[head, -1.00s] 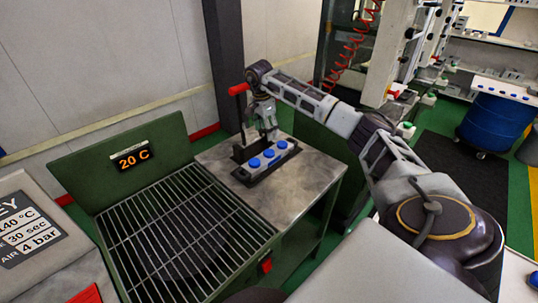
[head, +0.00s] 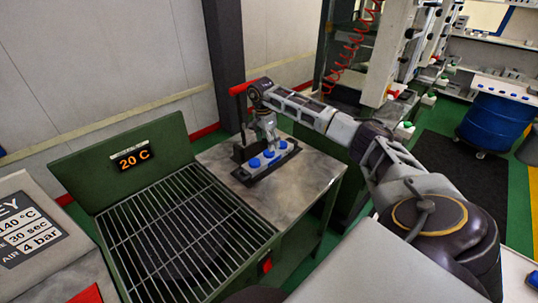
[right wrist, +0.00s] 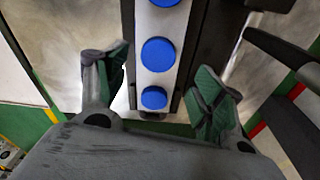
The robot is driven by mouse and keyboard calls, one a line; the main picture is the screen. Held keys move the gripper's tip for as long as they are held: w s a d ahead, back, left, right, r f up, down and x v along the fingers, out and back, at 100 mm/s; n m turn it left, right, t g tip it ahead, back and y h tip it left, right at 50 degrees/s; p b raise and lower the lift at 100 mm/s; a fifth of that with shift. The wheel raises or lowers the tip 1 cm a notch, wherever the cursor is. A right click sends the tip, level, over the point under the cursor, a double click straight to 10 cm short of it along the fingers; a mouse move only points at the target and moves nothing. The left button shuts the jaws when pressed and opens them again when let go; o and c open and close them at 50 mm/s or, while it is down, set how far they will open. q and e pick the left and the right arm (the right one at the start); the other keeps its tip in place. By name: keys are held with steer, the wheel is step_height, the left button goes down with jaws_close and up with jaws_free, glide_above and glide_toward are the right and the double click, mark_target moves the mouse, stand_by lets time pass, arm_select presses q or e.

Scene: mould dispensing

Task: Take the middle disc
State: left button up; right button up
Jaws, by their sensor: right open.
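Three blue discs sit in a row on a narrow light-topped holder (head: 252,178) on the metal table. The middle disc (head: 268,154) also shows whole in the right wrist view (right wrist: 158,54), between the disc (right wrist: 154,97) nearest my palm and the far disc (right wrist: 164,3), which is cut by the top edge. My right gripper (head: 270,145) is over the row, pointing down. In the right wrist view its green-padded fingers (right wrist: 160,72) are spread on either side of the holder, with nothing between them held. My left gripper is out of view.
A green unit with a metal grate (head: 185,235) and a "20 C" display (head: 134,159) stands left of the table (head: 300,185). A black stand with a red handle (head: 242,88) rises behind the holder. The table's right side is clear.

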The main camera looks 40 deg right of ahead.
steer(key=shift+s+f+p, duration=0.15)
steer(key=shift+f, duration=0.55)
steer(key=shift+s+f+p, duration=0.1)
steer(key=shift+f+p, duration=0.05)
steer(key=shift+f, duration=0.55)
steer(key=shift+d+f, duration=0.1)
steer(key=shift+f, duration=0.95)
steer(key=c, duration=1.1)
steer(key=shift+r, duration=0.1)
steer(key=shift+w+r, duration=0.1)
steer(key=shift+r, duration=0.45)
step_height(320, 180, up, 9)
steer(key=shift+f+b, duration=0.15)
steer(key=shift+b, duration=0.2)
